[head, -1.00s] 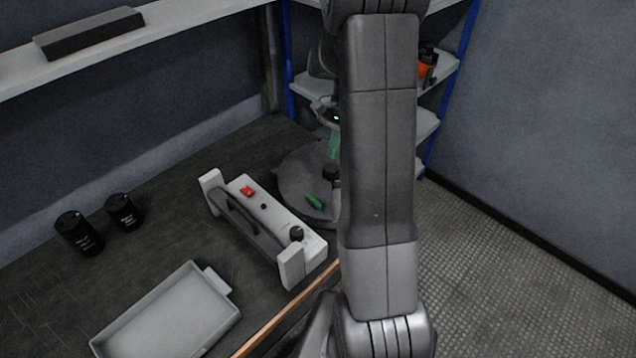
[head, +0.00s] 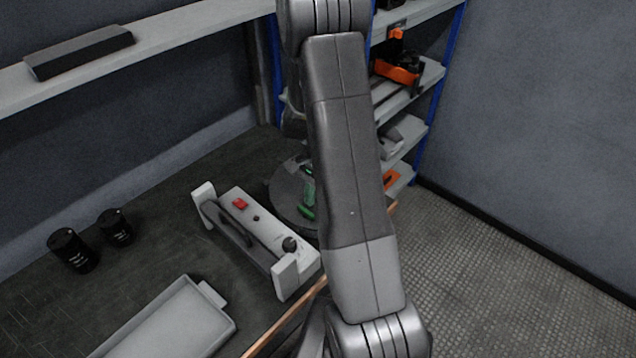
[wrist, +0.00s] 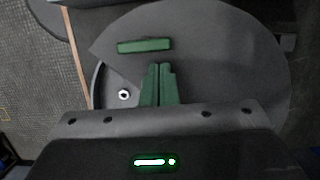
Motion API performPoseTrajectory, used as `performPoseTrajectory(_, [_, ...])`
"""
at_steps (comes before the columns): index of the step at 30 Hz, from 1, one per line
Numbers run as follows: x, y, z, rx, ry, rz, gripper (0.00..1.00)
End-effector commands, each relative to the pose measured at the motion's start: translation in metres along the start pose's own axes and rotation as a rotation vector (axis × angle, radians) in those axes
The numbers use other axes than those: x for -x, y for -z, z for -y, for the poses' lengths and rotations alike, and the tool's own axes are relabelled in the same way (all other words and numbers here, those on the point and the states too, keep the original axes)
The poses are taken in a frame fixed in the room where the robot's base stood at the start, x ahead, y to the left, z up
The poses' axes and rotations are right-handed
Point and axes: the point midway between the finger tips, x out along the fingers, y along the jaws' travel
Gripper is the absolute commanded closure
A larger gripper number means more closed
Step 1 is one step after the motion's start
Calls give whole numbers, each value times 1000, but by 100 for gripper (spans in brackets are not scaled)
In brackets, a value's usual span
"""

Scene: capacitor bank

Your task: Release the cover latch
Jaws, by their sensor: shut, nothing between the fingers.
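The round grey cover (head: 285,192) lies on the bench behind the arm in the head view, partly hidden by it. In the wrist view the cover (wrist: 235,70) fills the middle and right. A short green bar, seemingly the cover latch (wrist: 144,45), sits on it; it also shows in the head view (head: 305,212). My gripper (wrist: 160,66) has green fingers pressed together with nothing between them. In the wrist view the fingertips are just below the latch, with a small gap in the picture. Their height above the cover I cannot tell.
A hex nut or bolt (wrist: 124,95) shows in an opening at the cover's left. A white panel box (head: 262,235) with handle, red switch and knob stands beside the cover. Two black canisters (head: 72,250) and a grey tray (head: 175,325) are on the left. Shelves (head: 410,95) stand behind.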

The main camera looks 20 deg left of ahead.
Motion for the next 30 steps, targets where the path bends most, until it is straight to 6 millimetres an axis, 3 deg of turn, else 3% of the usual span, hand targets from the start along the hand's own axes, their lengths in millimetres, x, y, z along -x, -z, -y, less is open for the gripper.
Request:
performPoseTrajectory(5, [-2,-8,0,0,0,0,100])
performPoseTrajectory(30, [-3,-9,2,79,-19,0,100])
